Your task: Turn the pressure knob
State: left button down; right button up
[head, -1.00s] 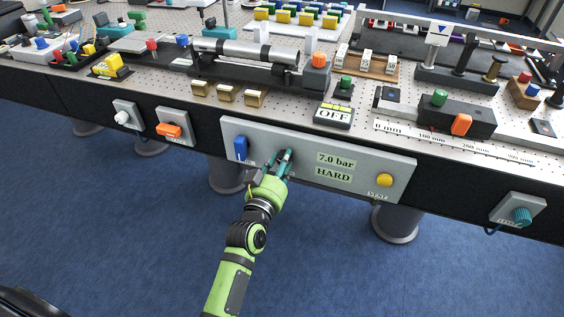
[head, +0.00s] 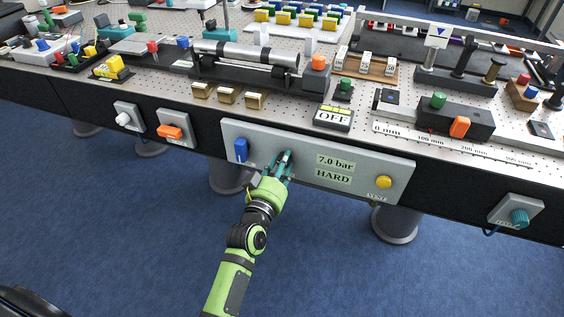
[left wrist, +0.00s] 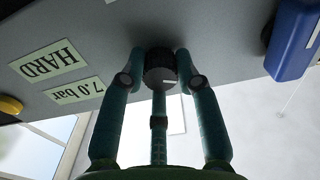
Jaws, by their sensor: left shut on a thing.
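The grey control panel (head: 230,129) is on the front of the table, with labels reading "7.0 bar" and "HARD" (head: 333,168). The black pressure knob (left wrist: 160,66) shows in the left wrist view, standing out from the panel with a pale mark on its rim. My left gripper (head: 283,157) reaches up to the panel between the blue switch and the labels. In the left wrist view its teal fingers (left wrist: 160,75) are shut on the knob, one on each side. In the head view the fingers mostly hide the knob. My right gripper is not in view.
On the panel, a blue switch (head: 241,150) is left of my gripper and a yellow button (head: 384,182) is at the right end. An orange switch (head: 170,132) and teal knob (head: 520,217) are on separate plates. The floor in front is clear.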

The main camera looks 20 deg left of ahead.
pick_arm(q)
jog(key=shift+s+d+f+n+p, duration=0.15)
jog(key=shift+n+p, duration=0.55)
jog(key=shift+n, duration=1.05)
jog(key=shift+w+f+n+p, duration=0.15)
jog(key=shift+n+p, duration=0.5)
jog(key=shift+n, duration=1.1)
jog(key=shift+s+n, duration=0.1)
jog(key=shift+n, duration=0.2)
jog(key=c, duration=0.9)
grip_release()
jog(key=shift+r, duration=0.1)
